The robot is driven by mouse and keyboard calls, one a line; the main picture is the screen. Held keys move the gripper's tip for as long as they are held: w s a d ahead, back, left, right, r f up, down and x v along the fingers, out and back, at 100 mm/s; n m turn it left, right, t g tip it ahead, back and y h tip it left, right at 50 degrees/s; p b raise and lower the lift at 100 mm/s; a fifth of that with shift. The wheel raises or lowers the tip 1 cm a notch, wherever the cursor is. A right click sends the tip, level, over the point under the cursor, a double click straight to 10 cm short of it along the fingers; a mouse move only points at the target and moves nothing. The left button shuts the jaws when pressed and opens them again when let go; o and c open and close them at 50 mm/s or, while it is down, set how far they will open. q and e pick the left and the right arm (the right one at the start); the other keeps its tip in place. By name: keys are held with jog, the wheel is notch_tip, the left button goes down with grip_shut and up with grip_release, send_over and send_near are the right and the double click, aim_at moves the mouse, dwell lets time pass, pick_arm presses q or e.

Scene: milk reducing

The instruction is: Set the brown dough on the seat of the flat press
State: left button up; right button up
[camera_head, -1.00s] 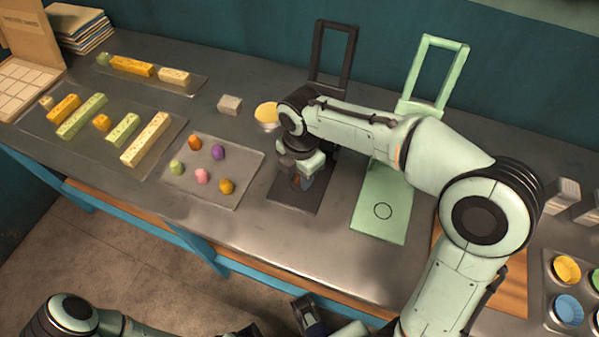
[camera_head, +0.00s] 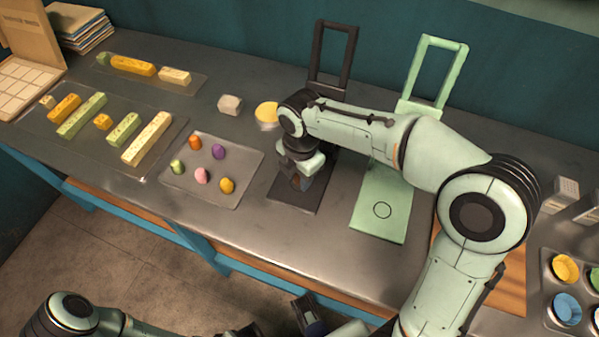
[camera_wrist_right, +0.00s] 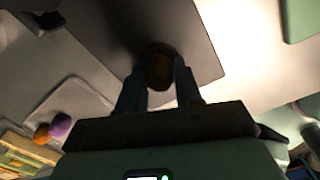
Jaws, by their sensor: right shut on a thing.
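The brown dough (camera_wrist_right: 158,68) is a small dark round lump between the fingertips of my right gripper (camera_wrist_right: 158,82) in the right wrist view. My right gripper (camera_head: 301,183) is shut on it over the plate of the dark press (camera_head: 289,195) in the head view. I cannot tell whether the dough touches the plate. The dark press has a plain flat plate and a raised frame handle. The green press (camera_head: 376,222) beside it has a circle marked on its plate. My left gripper (camera_head: 311,318) is partly in view at the bottom edge; its jaws are unclear.
A tray (camera_head: 232,198) with several coloured dough lumps lies left of the dark press. A yellow round dish (camera_head: 267,112) and a grey block (camera_head: 230,104) stand behind it. A muffin tin (camera_head: 548,290) is at the right. Bare table shows in front of the presses.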

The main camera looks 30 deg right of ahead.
jog(key=shift+f, duration=0.15)
dwell(0.7)
jog(key=o, duration=1.6)
notch_tip(320, 180, up, 3)
jog(key=p, duration=0.2)
jog(key=shift+f+p, duration=0.1)
jog(key=shift+p, duration=0.2)
jog(key=shift+r+p, duration=1.85)
jog(key=shift+r, duration=0.3)
